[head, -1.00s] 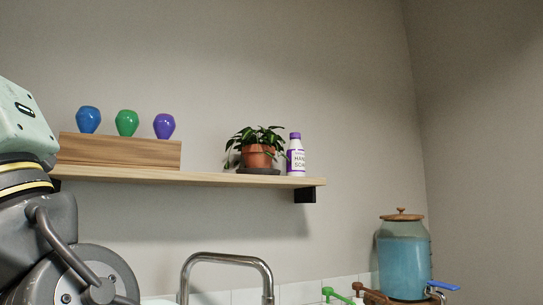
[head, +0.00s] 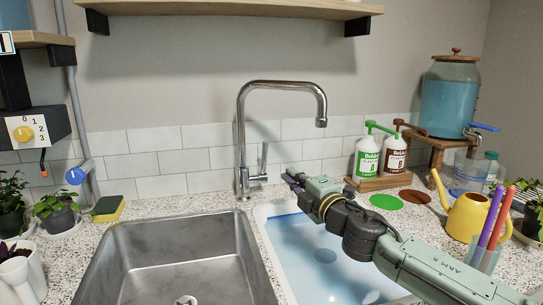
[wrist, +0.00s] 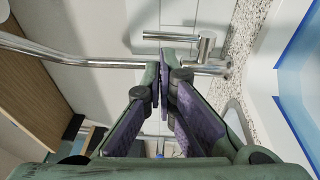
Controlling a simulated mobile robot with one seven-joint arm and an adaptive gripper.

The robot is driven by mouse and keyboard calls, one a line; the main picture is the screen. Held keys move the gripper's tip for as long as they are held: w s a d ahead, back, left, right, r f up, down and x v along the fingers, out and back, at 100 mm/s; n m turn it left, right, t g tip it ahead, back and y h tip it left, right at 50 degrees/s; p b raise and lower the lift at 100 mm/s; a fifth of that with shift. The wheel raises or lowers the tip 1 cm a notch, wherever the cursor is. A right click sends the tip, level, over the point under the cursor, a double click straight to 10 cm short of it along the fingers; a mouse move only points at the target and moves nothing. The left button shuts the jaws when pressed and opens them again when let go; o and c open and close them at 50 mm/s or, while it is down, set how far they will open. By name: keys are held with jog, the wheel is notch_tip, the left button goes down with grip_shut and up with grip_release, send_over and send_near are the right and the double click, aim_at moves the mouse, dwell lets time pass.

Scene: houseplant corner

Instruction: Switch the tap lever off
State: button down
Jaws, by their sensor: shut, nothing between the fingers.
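The chrome tap (head: 241,150) stands behind the sinks, its arched spout ending over the right basin. Its lever (head: 264,160) is a thin rod standing upright from a hub on the tap's right side. No water stream is visible below the spout. My gripper (head: 286,178) is shut and empty, just right of the lever at about the height of its hub. In the wrist view the shut fingertips (wrist: 162,72) overlap the tap's pipe (wrist: 100,63), and the lever (wrist: 170,36) lies just beyond them. I cannot tell whether they touch it.
The left steel sink (head: 180,255) is empty; the right white basin (head: 264,214) holds bluish water under my arm. Soap bottles (head: 367,158), a yellow watering can (head: 466,216) and a drink dispenser (head: 449,105) stand right. A sponge (head: 108,209) and plants are left. A shelf (head: 230,10) hangs above.

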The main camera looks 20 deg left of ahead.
aim_at(266, 153)
jog(key=p+x, duration=0.3)
jog(key=x, duration=0.9)
jog(key=shift+w+a+r, duration=0.1)
jog(key=shift+a+r, duration=0.05)
jog(key=shift+a, duration=0.1)
